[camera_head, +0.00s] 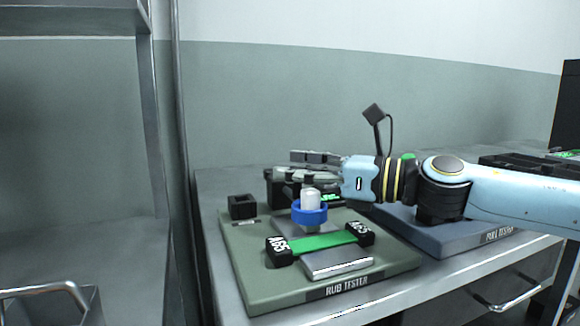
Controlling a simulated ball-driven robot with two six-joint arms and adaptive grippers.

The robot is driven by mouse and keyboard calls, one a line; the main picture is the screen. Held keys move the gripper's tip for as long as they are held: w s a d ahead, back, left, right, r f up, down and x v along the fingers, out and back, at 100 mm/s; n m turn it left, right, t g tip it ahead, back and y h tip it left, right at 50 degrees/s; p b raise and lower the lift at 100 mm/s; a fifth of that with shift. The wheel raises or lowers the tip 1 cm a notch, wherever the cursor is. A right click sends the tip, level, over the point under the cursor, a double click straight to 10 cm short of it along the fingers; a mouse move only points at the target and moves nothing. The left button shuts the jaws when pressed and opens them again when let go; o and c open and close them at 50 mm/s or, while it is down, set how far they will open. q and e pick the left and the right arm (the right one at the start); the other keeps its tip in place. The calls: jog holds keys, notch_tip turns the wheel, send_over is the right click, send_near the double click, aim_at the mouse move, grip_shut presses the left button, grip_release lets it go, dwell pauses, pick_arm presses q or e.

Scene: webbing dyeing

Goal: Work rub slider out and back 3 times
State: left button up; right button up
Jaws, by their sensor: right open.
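The rub tester (255,285) is a grey-green base plate on the bench, labelled RUB TESTER at its front. Its slider shows as a white knob (310,199) with a blue ring (311,217) around it, at the back of a flat metal track (336,262). A green webbing strip (312,244) lies across the track between two black end blocks. My right gripper (305,170) reaches in from the right, its open fingers just behind and above the white knob. Whether they touch the knob I cannot tell. My left gripper is out of view.
A small black block (242,206) sits at the rub tester's back left corner. A metal shelf frame (155,130) rises at the left. The bench's front edge (440,277) is clear.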

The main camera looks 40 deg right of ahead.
jog(key=c, duration=0.4)
grip_shut()
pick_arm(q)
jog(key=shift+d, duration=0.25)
pick_arm(e)
jog(key=shift+a, duration=0.1)
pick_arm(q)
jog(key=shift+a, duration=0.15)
